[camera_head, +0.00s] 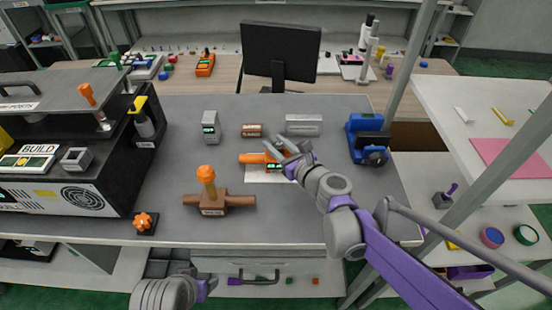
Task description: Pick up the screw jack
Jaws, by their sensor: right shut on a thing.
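An orange device (251,158) with a small green display lies over a white sheet on the grey bench mat. It may be the screw jack, but I cannot tell for sure. My right gripper (276,153) is shut on its right part and hides some of it. I cannot tell whether the device touches the sheet. My left arm shows only as a grey and purple part at the bottom edge; its fingers do not show.
A brown valve-like fixture (222,204) with an orange knob stands in front. A grey box (209,127), a copper cylinder (252,130), a silver block (303,125) and a blue device (367,138) surround the gripper. A black machine (112,178) is at left, a monitor (280,52) behind.

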